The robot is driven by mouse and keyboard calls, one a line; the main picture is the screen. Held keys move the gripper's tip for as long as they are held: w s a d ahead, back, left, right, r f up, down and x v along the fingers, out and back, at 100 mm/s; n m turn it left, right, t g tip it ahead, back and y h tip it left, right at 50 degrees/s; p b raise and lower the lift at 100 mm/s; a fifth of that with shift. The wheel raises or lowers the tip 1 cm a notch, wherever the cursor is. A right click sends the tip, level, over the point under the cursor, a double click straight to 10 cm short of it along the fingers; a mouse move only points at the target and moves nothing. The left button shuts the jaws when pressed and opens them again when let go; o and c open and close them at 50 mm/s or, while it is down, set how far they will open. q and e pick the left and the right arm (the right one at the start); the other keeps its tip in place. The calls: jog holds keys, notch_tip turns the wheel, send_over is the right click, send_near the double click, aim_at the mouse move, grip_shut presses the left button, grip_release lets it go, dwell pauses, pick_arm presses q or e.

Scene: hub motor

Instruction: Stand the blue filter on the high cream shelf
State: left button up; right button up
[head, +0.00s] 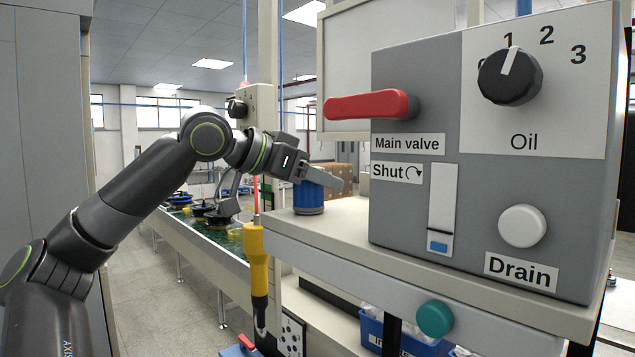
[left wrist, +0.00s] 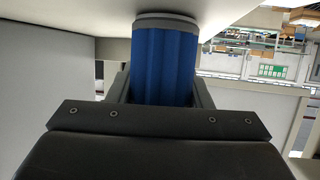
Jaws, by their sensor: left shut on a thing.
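The blue filter (head: 309,196) is upright at the left end of the high cream shelf (head: 345,238), beside the grey control box. Its grey base appears to touch the shelf top. My left gripper (head: 325,178) is shut on the filter near its upper part, coming in from the left. In the left wrist view the filter (left wrist: 164,62) sits between the two fingers, with its pale end against the cream surface (left wrist: 75,12); that picture is upside down. My right gripper is not in view.
The grey control box (head: 405,225) with a red valve lever (head: 370,106) stands right of the filter. A yellow tool (head: 256,260) hangs at the shelf's left end. Below are a blue bin (head: 375,330) and a teal knob (head: 435,318). A conveyor (head: 205,250) runs behind.

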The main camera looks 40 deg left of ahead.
pick_arm(q)
jog(key=shift+f, duration=0.1)
jog(key=o, duration=1)
jog(key=shift+o, duration=0.2)
jog(key=shift+s+a+b, duration=0.1)
jog(key=shift+s+b, duration=0.15)
jog(key=shift+b, duration=0.1)
jog(key=b+v, duration=0.3)
jog(key=v, duration=0.1)
jog(key=shift+s+a, duration=0.1)
jog(key=shift+s, duration=0.15)
jog(key=b+v, duration=0.1)
jog(key=v, duration=0.6)
jog(key=shift+r, duration=0.3)
